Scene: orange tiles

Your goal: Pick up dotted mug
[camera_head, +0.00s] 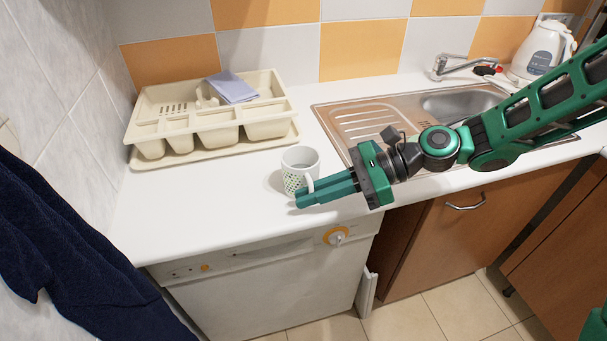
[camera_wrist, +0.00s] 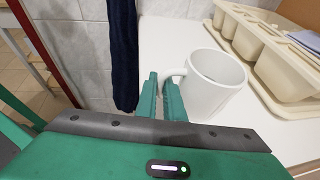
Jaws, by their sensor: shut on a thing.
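The dotted mug (camera_head: 297,166) is white with a band of green dots and stands upright on the white counter near its front edge. In the wrist view the mug (camera_wrist: 212,88) shows its plain white side, with its handle toward my fingers. My gripper (camera_head: 299,196) reaches in from the right, low beside the mug. In the wrist view my gripper (camera_wrist: 162,82) has its two green fingers close together at the mug's handle, shut on it. The handle is partly hidden by the right finger.
A cream dish rack (camera_head: 205,118) with a grey-blue cloth (camera_head: 232,87) stands behind and left. A steel sink (camera_head: 372,115) lies to the right, with a white kettle (camera_head: 541,50) beyond. A dark blue towel (camera_head: 62,262) hangs at left. The counter (camera_head: 185,215) left of the mug is clear.

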